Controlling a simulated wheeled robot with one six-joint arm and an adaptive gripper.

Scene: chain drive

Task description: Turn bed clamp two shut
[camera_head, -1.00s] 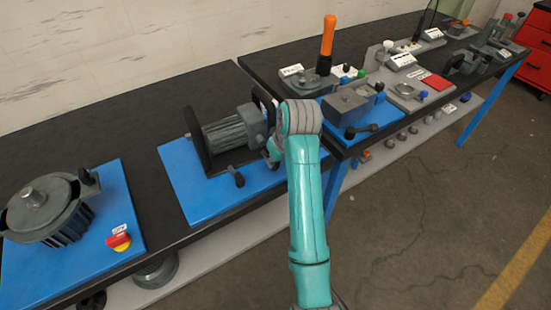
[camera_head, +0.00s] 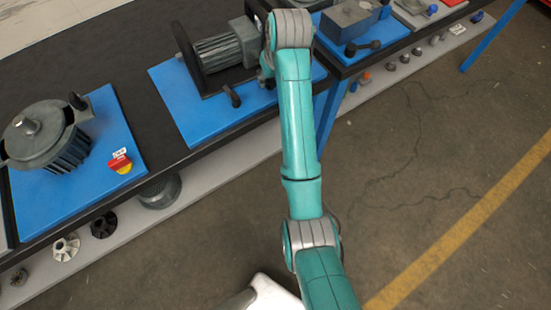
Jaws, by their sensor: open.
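A grey finned motor (camera_head: 218,50) sits in a black bracket on a blue bed plate (camera_head: 190,115). A dark lever with a rounded end (camera_head: 232,95) stands at the plate's front edge, like a bed clamp; I cannot read a number on it. My gripper (camera_head: 265,75) is open and mostly hidden behind my grey wrist joint, at the right end of the motor. Only a small dark part shows there, and I cannot tell it surely from a second clamp. Whether it touches anything is hidden.
A round grey machine (camera_head: 45,130) stands on another blue plate at left, with a red and yellow stop button (camera_head: 120,162). A grey vise-like block (camera_head: 350,20) is on the bench at right. Parts lie on the low shelf. The floor at right is clear.

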